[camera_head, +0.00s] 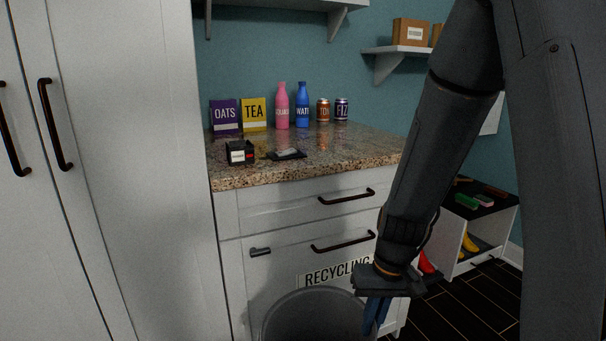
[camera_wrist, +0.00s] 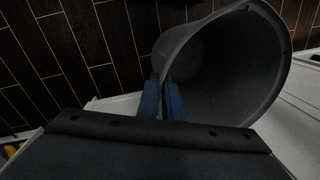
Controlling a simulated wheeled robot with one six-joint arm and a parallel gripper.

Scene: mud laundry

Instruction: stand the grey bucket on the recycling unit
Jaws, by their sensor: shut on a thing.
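The grey bucket (camera_head: 312,318) shows at the bottom of the head view, in front of the recycling unit, with its mouth up. My gripper (camera_head: 378,308) is shut on the bucket's right rim. In the wrist view the blue fingers (camera_wrist: 163,97) pinch the wall of the bucket (camera_wrist: 238,62), whose inside looks empty. The recycling unit (camera_head: 290,215) is a white cabinet with dark handles and a RECYCLING label. Its speckled granite top (camera_head: 340,155) is above the bucket's level. The bucket's base is out of view, so I cannot tell what is under it.
On the top stand an oats box (camera_head: 226,117), a tea box (camera_head: 254,114), a pink bottle (camera_head: 282,106), a blue bottle (camera_head: 302,106) and two cans. A small black box (camera_head: 240,152) and a dark tray (camera_head: 287,155) lie near the front. The right part of the top is clear.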

